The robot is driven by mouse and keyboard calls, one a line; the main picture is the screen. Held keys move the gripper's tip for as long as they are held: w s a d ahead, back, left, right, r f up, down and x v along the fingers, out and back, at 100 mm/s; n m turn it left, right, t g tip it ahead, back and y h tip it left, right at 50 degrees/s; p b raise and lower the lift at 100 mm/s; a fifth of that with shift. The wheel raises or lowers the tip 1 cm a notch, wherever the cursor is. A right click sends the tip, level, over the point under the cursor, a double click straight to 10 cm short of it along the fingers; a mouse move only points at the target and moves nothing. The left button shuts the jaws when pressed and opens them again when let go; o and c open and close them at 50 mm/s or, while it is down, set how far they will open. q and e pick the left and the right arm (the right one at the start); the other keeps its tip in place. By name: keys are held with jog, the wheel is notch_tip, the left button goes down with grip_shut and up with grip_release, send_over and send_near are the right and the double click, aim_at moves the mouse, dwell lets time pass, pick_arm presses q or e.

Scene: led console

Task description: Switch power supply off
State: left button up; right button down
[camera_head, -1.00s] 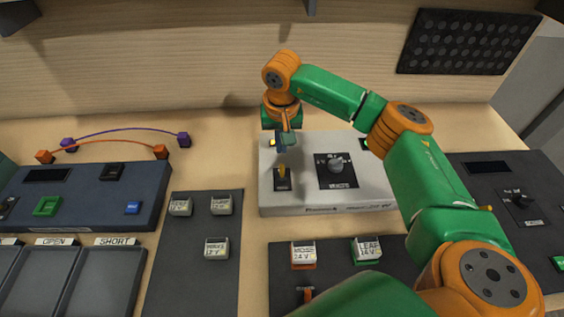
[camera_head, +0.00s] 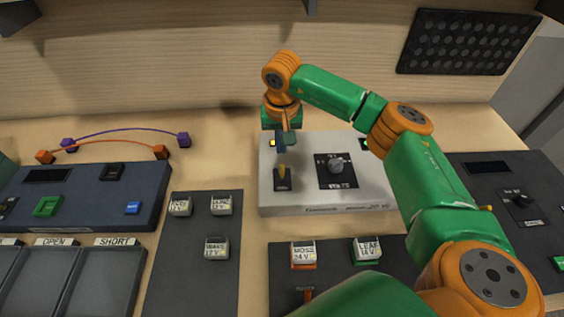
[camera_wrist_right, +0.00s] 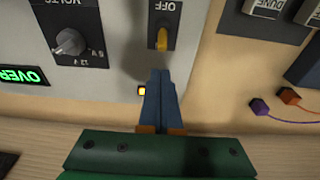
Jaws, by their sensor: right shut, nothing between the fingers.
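The power supply (camera_head: 300,200) is a light grey box at the middle of the bench. Its yellow switch lever (camera_head: 282,173) stands on a dark plate at the left of its top face. In the right wrist view the lever (camera_wrist_right: 162,39) sits by the printed word OFF, and an amber lamp (camera_wrist_right: 142,91) is lit. My right gripper (camera_head: 281,149) is shut and empty, just behind the lever in the head view. In the right wrist view its blue fingertips (camera_wrist_right: 160,74) appear a little apart from the lever. My left gripper is not in view.
Labelled blocks (camera_head: 303,254) sit on dark mats in front. A blue console (camera_head: 85,190) is at left, a dark unit (camera_head: 500,180) at right.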

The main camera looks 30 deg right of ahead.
aim_at(282, 165)
jog(key=shift+f, duration=0.1)
dwell(0.3)
jog(key=shift+f+b, duration=1.15)
jog(key=shift+f, duration=0.25)
jog(key=shift+s+a, duration=0.15)
jog(key=shift+s, duration=0.15)
jog(key=shift+s+a, duration=0.2)
jog(key=shift+s, duration=0.35)
jog(key=shift+s+a, duration=0.25)
jog(key=shift+s, duration=0.15)
jog(key=shift+r, duration=0.15)
